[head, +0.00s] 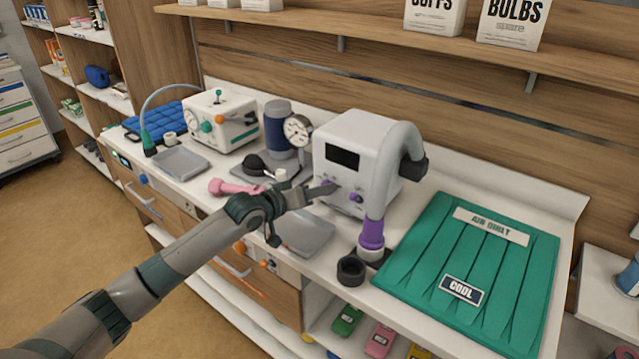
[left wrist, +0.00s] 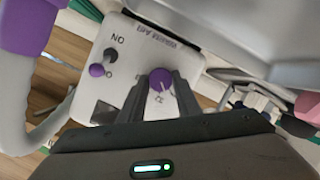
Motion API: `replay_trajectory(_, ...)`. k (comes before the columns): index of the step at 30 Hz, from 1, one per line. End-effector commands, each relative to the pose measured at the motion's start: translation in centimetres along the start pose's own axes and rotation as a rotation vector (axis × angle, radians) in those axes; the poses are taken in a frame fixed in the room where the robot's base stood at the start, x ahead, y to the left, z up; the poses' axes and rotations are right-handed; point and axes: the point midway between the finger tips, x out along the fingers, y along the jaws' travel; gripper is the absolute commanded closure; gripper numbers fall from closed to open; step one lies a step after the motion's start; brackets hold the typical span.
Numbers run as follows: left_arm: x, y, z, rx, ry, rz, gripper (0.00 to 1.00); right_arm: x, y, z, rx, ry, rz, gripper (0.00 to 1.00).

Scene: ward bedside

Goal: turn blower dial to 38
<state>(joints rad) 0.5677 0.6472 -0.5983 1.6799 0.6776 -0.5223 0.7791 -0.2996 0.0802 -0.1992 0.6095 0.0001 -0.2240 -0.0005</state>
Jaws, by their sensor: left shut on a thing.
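The white blower box (head: 372,135) stands on the counter with a dark, blank display (head: 342,157) on its front. In the left wrist view its panel (left wrist: 135,55) shows "WARM AIR" lettering. The purple dial (left wrist: 160,79) has a white pointer line and a small number that looks like 32 beside it. My left gripper (head: 330,187) is shut on this dial, one dark finger on each side (left wrist: 160,92). A purple-tipped switch (left wrist: 97,70) sits beside the dial, its tip by the "0" mark, away from "ON". My right gripper is out of view.
A grey hose (head: 385,175) with a purple end (head: 371,234) hangs at the box's right. A green air quilt (head: 480,265) lies farther right. A clear tray (head: 305,232) lies below my gripper. A pressure gauge (head: 298,130) and pink dumbbell-like object (head: 232,187) are at the left.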

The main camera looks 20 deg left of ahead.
Motion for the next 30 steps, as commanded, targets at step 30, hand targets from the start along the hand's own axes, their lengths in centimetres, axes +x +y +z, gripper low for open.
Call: replay_trajectory(30, 0.1, 0.5, 0.6, 0.885, 0.053, -0.278, 0.92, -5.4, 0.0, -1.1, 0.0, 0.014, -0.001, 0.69)
